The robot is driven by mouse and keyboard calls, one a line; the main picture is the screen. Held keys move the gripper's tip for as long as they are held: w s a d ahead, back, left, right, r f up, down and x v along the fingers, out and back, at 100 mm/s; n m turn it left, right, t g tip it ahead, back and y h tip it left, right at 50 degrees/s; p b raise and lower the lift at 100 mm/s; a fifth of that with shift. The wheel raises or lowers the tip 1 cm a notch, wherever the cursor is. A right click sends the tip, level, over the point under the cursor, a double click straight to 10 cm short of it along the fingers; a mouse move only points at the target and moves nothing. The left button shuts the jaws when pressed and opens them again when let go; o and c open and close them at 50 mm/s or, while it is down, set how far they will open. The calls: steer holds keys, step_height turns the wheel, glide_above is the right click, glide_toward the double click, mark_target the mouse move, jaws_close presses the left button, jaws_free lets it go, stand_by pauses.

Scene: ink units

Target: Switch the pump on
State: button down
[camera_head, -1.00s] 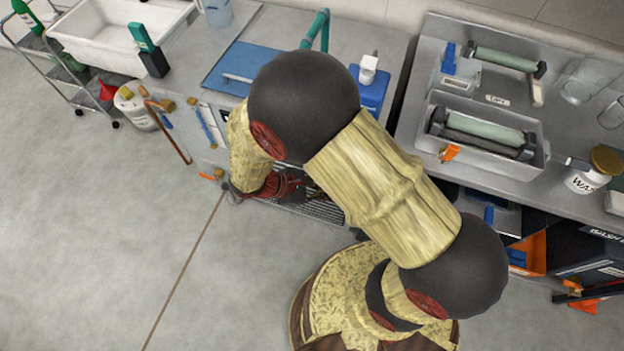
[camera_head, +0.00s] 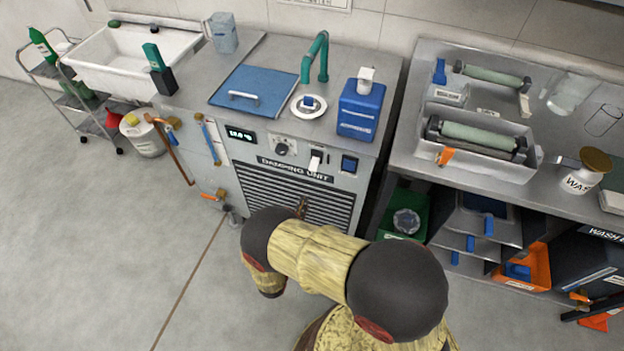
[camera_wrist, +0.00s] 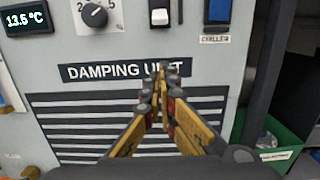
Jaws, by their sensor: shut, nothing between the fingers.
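The grey damping unit (camera_head: 295,195) has a front panel with a white switch (camera_head: 315,161), a dark knob (camera_head: 283,148) and a blue switch (camera_head: 349,164). In the wrist view, the white switch (camera_wrist: 160,14) is at the top centre, and the blue switch (camera_wrist: 218,12) to its right has a CHILLER label below it. I cannot read a pump label or tell the white switch's setting. My gripper (camera_wrist: 158,76) is shut and empty, its tips in front of the DAMPING UNIT nameplate, below the white switch in view. Contact with the panel cannot be told.
A green display (camera_head: 240,134) reads about 13.5 °C in the wrist view. A teal tap (camera_head: 316,58) and a blue container (camera_head: 360,108) stand on top. A steel bench (camera_head: 400,160) is to the right.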

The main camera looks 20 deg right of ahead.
mark_target(314, 164)
stand_by(0.3)
steer(key=w+d+r+b, duration=0.4)
steer(key=w+d, duration=0.1)
steer(key=w, duration=0.1)
steer(key=shift+w+r, duration=0.25)
steer(key=shift+w, duration=0.15)
stand_by(0.5)
steer(key=shift+a+r, duration=0.15)
